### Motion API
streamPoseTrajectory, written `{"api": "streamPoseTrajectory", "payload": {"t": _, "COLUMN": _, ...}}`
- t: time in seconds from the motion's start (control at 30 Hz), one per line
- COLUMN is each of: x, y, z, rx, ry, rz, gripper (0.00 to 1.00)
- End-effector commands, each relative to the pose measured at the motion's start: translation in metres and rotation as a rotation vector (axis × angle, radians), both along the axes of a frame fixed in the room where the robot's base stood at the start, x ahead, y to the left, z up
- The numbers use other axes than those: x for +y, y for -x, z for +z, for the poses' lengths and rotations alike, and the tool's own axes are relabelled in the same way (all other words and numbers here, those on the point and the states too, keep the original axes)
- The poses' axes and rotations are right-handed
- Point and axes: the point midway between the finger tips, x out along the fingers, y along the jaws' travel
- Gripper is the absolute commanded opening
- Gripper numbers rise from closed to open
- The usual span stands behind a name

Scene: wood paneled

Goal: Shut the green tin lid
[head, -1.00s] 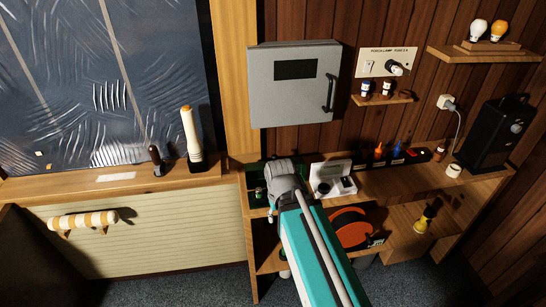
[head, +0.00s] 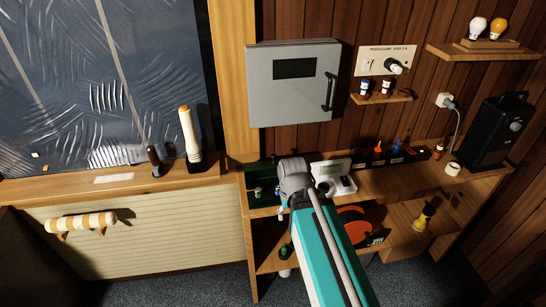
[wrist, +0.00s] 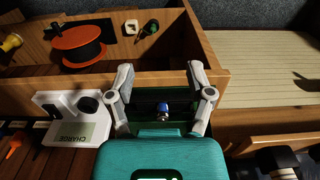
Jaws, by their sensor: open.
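The dark green tin (head: 251,185) stands at the left end of the wooden bench in the head view, with its dark lid (head: 260,169) raised at the back. A small pale item shows inside it. The arm's end covers the tin's right part. In the wrist view my gripper (wrist: 160,84) is open, with its two grey fingers wide apart and nothing held. A small blue and silver item (wrist: 163,110) shows between the fingers in a dark space, seemingly in the tin. I cannot tell whether a finger touches the lid.
A white charging unit (wrist: 75,116) stands close beside the gripper in the wrist view. A grey wall cabinet (head: 294,84) hangs above the bench. Colored bottles stand further right on the bench.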

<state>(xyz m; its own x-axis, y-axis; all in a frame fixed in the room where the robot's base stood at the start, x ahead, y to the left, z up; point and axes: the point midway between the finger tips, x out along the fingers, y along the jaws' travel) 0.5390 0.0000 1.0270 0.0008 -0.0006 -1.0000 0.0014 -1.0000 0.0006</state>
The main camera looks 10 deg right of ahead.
Motion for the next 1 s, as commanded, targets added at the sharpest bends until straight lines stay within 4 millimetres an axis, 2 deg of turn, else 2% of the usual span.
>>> {"api": "streamPoseTrajectory", "payload": {"t": 0.17, "x": 0.000, "y": -0.021, "z": 0.012, "rx": -0.026, "ry": -0.013, "rz": 0.018, "gripper": 0.78}}
{"api": "streamPoseTrajectory", "payload": {"t": 0.27, "x": -0.003, "y": -0.045, "z": 0.025, "rx": -0.059, "ry": -0.026, "rz": 0.039, "gripper": 0.78}}
{"api": "streamPoseTrajectory", "payload": {"t": 0.7, "x": -0.016, "y": -0.198, "z": 0.105, "rx": -0.301, "ry": -0.088, "rz": 0.193, "gripper": 0.78}}
{"api": "streamPoseTrajectory", "payload": {"t": 0.83, "x": -0.020, "y": -0.225, "z": 0.119, "rx": -0.353, "ry": -0.092, "rz": 0.222, "gripper": 0.78}}
{"api": "streamPoseTrajectory", "payload": {"t": 1.0, "x": -0.022, "y": -0.239, "z": 0.125, "rx": -0.383, "ry": -0.095, "rz": 0.239, "gripper": 0.78}}
